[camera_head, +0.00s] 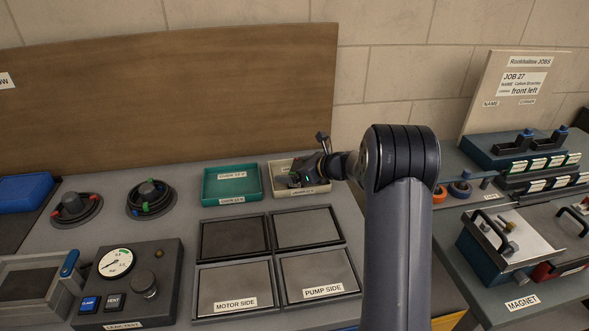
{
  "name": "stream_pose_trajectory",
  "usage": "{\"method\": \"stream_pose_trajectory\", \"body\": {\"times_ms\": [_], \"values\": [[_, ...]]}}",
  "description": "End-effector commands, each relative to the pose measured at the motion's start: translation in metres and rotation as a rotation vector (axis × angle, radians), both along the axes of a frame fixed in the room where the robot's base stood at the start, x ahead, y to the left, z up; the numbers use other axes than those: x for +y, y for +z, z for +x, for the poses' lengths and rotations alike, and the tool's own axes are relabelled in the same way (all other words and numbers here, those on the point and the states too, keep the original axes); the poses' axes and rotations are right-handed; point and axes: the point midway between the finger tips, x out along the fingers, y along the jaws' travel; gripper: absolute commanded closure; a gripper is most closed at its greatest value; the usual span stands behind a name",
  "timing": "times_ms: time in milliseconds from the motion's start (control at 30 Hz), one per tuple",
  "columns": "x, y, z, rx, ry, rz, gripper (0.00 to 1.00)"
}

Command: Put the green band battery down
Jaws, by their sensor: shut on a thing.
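My gripper (292,181) is at the end of my arm, low over the cream tray (328,188) at the back of the bench. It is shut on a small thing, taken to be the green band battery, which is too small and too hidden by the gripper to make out. I cannot tell whether it touches the tray floor. A teal tray (207,184) stands just left of the cream one, empty, with labels on its rims that are too small to read surely.
Several dark-framed plates lie in front of the trays, two marked MOTOR SIDE (235,303) and PUMP SIDE (322,291). A gauge box (165,260) and two round fixtures (150,197) stand left. A wooden board (170,95) rises behind. Battery racks (490,150) and a magnet tray (525,235) are right.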

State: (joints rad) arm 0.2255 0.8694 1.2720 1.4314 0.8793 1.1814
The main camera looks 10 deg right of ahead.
Motion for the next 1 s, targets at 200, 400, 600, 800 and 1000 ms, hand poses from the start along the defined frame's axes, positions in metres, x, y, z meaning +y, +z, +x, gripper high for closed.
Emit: {"method": "stream_pose_trajectory", "body": {"times_ms": [200, 400, 600, 800, 1000], "values": [[0.000, -0.002, 0.000, 0.000, 0.000, 0.000, 0.00], [0.000, 0.004, 0.000, 0.000, 0.000, 0.000, 0.00], [-0.023, 0.017, -0.022, -0.002, -0.003, 0.000, 0.00], [-0.052, 0.037, -0.050, -0.002, -0.004, -0.001, 0.00], [-0.071, 0.050, -0.070, -0.001, -0.002, 0.001, 0.00]]}}
